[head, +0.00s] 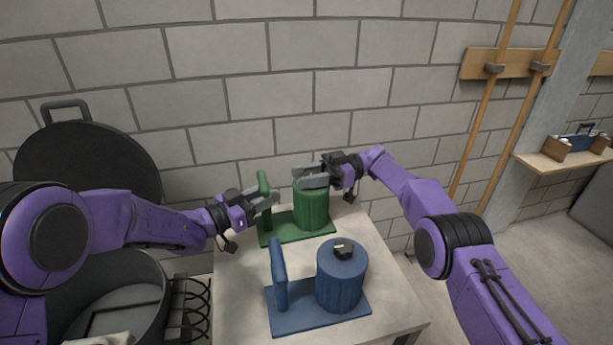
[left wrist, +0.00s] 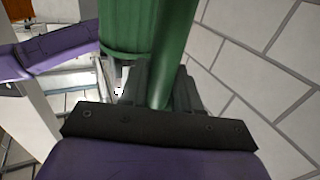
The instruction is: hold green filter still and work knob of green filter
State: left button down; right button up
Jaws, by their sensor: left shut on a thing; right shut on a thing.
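The green filter (head: 311,212) stands on its green base plate at the back of the table, with an upright green post at its left. My left gripper (head: 268,201) is shut on that green post; in the left wrist view the post (left wrist: 174,50) runs between the fingers, with the green filter body (left wrist: 127,28) beside it. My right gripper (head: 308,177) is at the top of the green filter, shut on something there. The knob of the green filter is hidden by the right gripper's fingers.
A blue filter (head: 341,279) with a dark knob (head: 344,249) and its own post stands in front on the table (head: 236,291). A large dark drum (head: 150,290) with a raised lid (head: 80,150) is at the left. A brick wall (head: 240,95) rises behind.

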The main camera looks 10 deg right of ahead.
aim_at(306, 174)
jog(key=shift+d, duration=0.2)
jog(key=o, duration=0.8)
jog(key=shift+o, duration=1.2)
jog(key=shift+a, duration=0.15)
notch_tip(306, 174, up, 10)
jog(key=shift+r, duration=0.1)
